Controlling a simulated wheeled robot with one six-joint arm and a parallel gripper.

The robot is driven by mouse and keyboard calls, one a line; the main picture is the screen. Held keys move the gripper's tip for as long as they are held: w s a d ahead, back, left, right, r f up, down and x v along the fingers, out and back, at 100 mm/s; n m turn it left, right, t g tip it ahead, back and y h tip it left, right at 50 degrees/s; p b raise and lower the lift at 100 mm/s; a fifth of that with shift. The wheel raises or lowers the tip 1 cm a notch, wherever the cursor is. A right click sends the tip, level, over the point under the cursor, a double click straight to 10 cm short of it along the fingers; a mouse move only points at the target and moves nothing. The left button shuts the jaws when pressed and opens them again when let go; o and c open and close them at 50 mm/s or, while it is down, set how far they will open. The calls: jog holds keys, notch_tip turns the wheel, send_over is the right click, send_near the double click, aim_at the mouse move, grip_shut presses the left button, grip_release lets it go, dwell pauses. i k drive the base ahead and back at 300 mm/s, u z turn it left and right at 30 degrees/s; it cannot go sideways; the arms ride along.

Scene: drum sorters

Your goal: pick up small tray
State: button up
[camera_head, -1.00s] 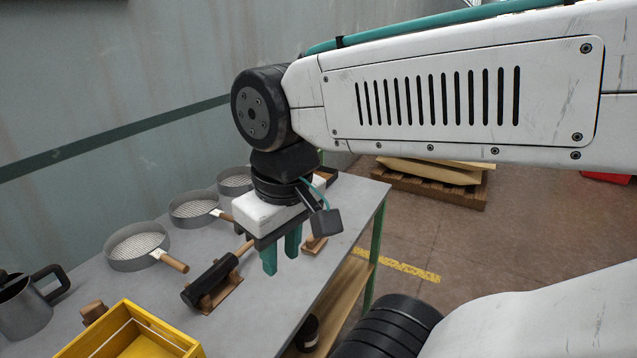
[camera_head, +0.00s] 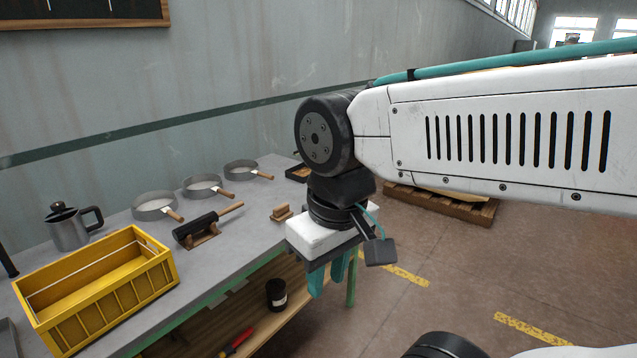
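A small dark-rimmed wooden tray (camera_head: 298,173) lies at the far right end of the grey workbench, partly hidden behind my arm's wrist. My gripper (camera_head: 328,278) points down, its two teal fingers apart with nothing between them. In the picture it is below and to the right of the tray, in front of the bench's right end and apart from the tray.
The workbench (camera_head: 240,240) holds a yellow crate (camera_head: 158,273), a metal jug (camera_head: 70,230), several sieves along the wall, a dark roller (camera_head: 203,228) and a small wooden block (camera_head: 282,212). A dark can (camera_head: 276,294) stands on the lower shelf.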

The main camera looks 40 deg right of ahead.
aim_at(300, 173)
jog(key=z, duration=0.6)
jog(key=i, duration=0.35)
jog(key=z, duration=0.75)
jog(key=i, duration=1.4)
jog(key=u, duration=0.6)
